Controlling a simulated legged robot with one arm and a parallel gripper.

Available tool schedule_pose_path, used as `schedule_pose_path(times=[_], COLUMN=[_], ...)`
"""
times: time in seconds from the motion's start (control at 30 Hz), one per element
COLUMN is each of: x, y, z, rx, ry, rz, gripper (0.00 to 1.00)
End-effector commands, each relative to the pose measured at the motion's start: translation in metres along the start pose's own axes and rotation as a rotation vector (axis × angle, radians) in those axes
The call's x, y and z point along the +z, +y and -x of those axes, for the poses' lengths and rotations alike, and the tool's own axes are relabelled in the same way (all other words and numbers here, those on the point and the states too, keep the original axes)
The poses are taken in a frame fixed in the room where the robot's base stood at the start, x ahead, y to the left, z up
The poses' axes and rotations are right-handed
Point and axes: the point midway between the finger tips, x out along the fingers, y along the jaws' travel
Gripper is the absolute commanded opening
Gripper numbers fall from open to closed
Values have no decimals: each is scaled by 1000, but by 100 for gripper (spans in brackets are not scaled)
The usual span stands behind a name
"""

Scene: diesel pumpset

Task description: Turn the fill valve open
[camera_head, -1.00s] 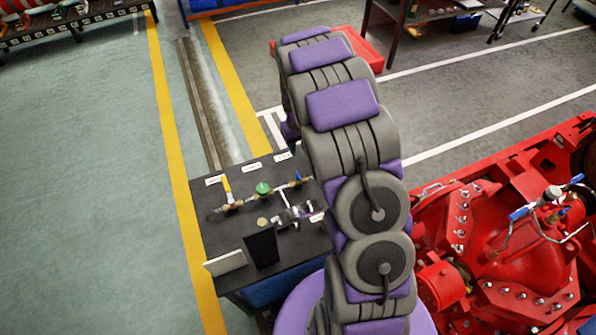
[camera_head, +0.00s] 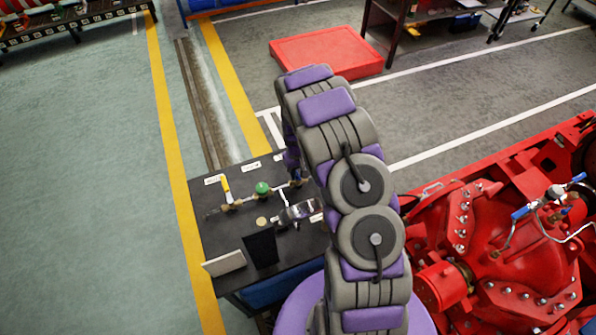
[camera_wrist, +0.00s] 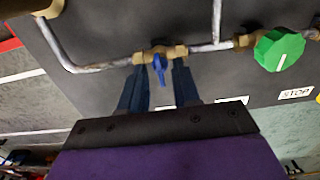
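A small valve with a blue handle (camera_wrist: 159,66) sits on a brass body in the pipe in the wrist view. My gripper (camera_wrist: 159,72) is open, with one dark finger on each side of the blue handle and gaps between. The handle points across the pipe, toward my gripper's palm. A green knob (camera_wrist: 279,50) is to its right. In the head view the green knob (camera_head: 262,188) and a yellow lever (camera_head: 226,186) stand on the same pipe. My arm largely hides the blue valve and gripper there. I cannot read which valve is labelled fill.
The pipe runs along a dark table (camera_head: 222,242) with a black plate (camera_head: 262,248), a light plate (camera_head: 224,263) and a metal fitting (camera_head: 298,212). A red pump machine (camera_head: 510,230) stands at the right. A red box (camera_head: 325,52) lies behind.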

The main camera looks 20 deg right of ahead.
Motion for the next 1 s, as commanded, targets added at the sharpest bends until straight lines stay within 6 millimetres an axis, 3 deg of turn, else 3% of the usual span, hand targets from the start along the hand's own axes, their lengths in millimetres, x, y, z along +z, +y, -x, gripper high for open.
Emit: schedule_pose_path(times=[0.2,0.53,1.0], x=[0,0,0], y=[0,0,0], z=[0,0,1], rx=[0,0,0], ry=[1,1,1], rz=[0,-1,16], gripper=[31,0,0])
